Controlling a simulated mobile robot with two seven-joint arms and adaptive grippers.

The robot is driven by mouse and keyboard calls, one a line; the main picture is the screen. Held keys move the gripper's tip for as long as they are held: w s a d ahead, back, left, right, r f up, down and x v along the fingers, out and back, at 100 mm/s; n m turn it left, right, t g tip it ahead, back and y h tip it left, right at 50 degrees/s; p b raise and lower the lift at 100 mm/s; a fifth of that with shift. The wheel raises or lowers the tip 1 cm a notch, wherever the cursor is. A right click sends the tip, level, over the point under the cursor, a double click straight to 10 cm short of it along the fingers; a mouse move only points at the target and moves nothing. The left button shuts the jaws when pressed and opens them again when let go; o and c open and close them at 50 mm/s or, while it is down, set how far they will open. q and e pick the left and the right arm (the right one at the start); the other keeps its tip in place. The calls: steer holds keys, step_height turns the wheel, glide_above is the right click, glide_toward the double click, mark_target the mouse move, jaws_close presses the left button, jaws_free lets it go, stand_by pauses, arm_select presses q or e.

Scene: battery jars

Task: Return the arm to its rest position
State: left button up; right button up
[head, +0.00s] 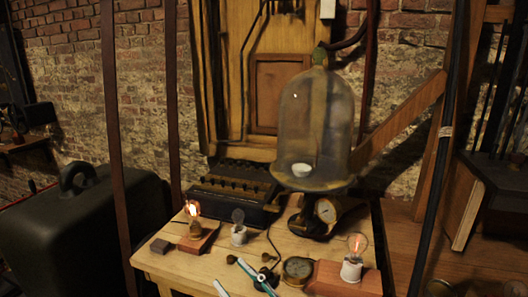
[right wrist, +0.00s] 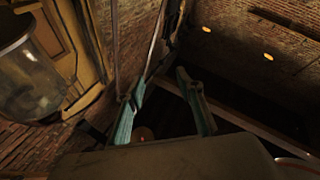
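My right gripper (head: 227,271) shows at the bottom middle of the head view, over the front of the wooden table. Its two teal fingers are spread apart. In the right wrist view the right gripper (right wrist: 160,80) is also open, with nothing held between its fingers. Most of the right arm is outside the head view. My left gripper is in neither view.
The wooden table (head: 170,263) holds a lit bulb (head: 193,215) on a block, a small grey bulb (head: 238,222), a round gauge (head: 298,269) and a bulb on a reddish block (head: 333,282). A glass bell jar (head: 316,115) stands behind. A dark case (head: 85,235) is left.

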steer(key=s+d+f+m+h, duration=0.1)
steer(key=d+f+m+h, duration=0.35)
steer(key=d+f, duration=0.4)
steer(key=s+d+f+m+h, duration=0.1)
steer(key=d+f+m+h, duration=0.2)
steer(key=d+f+h, duration=0.55)
steer(key=s+d+f+m+g, duration=0.1)
steer(key=s+d+f, duration=0.3)
steer(key=f, duration=0.5)
steer(key=s+d+f+m+g+h, duration=0.1)
steer(key=s+d+f+g, duration=0.2)
steer(key=s+f, duration=0.6)
steer(key=shift+s+d, duration=0.25)
steer(key=shift+d, duration=0.7)
